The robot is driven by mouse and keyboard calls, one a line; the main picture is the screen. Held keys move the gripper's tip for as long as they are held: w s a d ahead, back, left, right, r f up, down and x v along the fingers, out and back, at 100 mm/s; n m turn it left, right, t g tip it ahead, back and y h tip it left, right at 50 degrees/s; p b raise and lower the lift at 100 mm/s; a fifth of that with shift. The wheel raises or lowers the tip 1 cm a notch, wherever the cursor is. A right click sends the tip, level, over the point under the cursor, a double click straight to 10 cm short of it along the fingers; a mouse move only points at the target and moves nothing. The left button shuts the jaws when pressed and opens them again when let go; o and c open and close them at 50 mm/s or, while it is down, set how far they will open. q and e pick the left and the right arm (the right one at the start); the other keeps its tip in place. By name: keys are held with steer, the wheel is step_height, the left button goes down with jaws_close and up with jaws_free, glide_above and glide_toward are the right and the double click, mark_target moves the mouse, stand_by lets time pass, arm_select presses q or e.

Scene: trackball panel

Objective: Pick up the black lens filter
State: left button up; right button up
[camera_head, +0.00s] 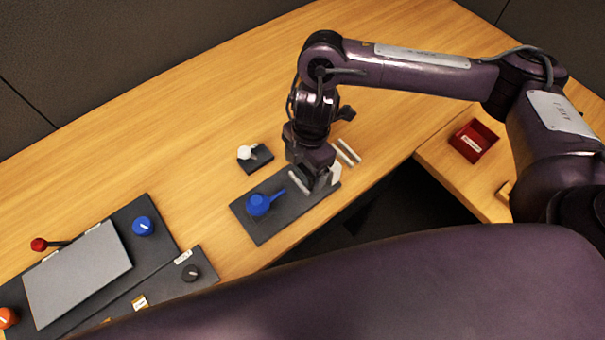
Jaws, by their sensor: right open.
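I cannot make out a black lens filter for certain; it may be hidden behind my right gripper. My right gripper (317,184) points down over the right part of a dark grey plate (267,228). Its pale fingers are apart, and I see nothing held between them. A blue part with a handle (260,204) lies on the plate, left of the gripper. My left gripper is not in view.
A white ball on a black base (255,158) stands left of the gripper. Light strips (347,152) lie to its right. A panel with a grey screen (78,274) and knobs is at lower left. A red tray (473,141) is at right. The upper-left wooden table (190,110) is clear.

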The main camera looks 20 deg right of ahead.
steer(key=shift+a+f, duration=0.1)
steer(key=shift+f, duration=0.7)
steer(key=shift+c, duration=0.3)
steer(key=c, duration=1.1)
steer(key=shift+r, duration=0.1)
